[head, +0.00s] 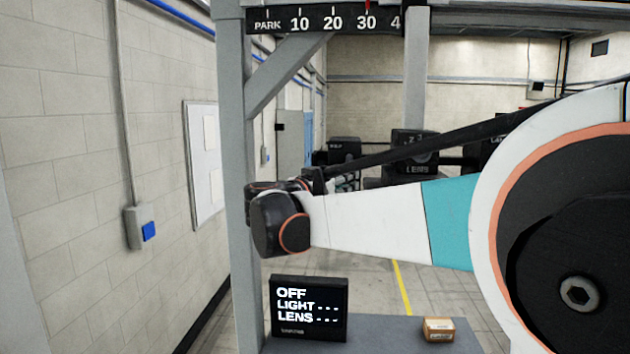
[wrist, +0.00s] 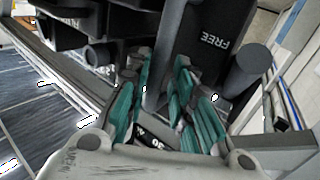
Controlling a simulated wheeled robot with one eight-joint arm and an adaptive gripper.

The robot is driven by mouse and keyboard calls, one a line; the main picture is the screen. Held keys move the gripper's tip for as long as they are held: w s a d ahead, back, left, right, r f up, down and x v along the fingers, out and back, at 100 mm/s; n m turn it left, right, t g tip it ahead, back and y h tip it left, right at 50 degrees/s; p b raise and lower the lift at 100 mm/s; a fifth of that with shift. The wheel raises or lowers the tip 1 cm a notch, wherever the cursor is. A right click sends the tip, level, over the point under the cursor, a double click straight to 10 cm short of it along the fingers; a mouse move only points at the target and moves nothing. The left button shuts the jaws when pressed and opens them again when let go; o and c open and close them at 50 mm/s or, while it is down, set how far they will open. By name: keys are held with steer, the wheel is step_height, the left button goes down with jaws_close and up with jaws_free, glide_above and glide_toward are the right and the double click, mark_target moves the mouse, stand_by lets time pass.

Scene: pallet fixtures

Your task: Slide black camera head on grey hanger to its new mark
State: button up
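In the wrist view, my gripper (wrist: 165,72) has its two teal-padded fingers apart. A grey upright bar (wrist: 172,60), perhaps the grey hanger, shows in the gap between them; I cannot tell whether they touch it. A black body lettered FREE (wrist: 217,38) lies just beyond the right finger, perhaps part of the black camera head. A black box lettered LENS (head: 415,143) shows behind my arm. The black scale (head: 330,21) reads PARK, 10, 20, 30, with a red mark near 30.
A grey post (head: 236,150) and diagonal brace stand close to my wrist at left. Below are a black display (head: 308,308) reading OFF, LIGHT, LENS and a small cardboard box (head: 438,330) on a grey surface. Another dark box (head: 344,148) stands farther back.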

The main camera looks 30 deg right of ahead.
steer(key=v, duration=1)
steer(key=shift+s+a, duration=0.15)
steer(key=shift+s, duration=0.05)
steer(key=shift+f, duration=0.15)
steer(key=s+f+n+y+b, duration=0.25)
steer(key=s+f+b, duration=0.2)
steer(key=f, duration=0.55)
steer(key=s+f+n+y+b, duration=0.25)
steer(key=f+b, duration=0.35)
steer(key=f, duration=0.5)
steer(key=s+f+n+y+b, duration=0.25)
steer(key=s+f+b, duration=0.25)
steer(key=f, duration=0.5)
steer(key=s+a+f+n+y+b, duration=0.2)
steer(key=s+a+f+y+b, duration=0.1)
steer(key=f, duration=0.6)
steer(key=s+a+f+n+y+b, duration=0.2)
steer(key=s+a+f+y+b, duration=0.1)
steer(key=f+b, duration=0.4)
steer(key=s+a+f+n+y+b, duration=0.2)
steer(key=s+a+f+b, duration=0.3)
steer(key=f, duration=0.7)
steer(key=shift+s+a+f+y+b, duration=0.15)
steer(key=shift+a+f+y+b, duration=0.3)
steer(key=shift+a, duration=0.5)
steer(key=shift+r, duration=0.1)
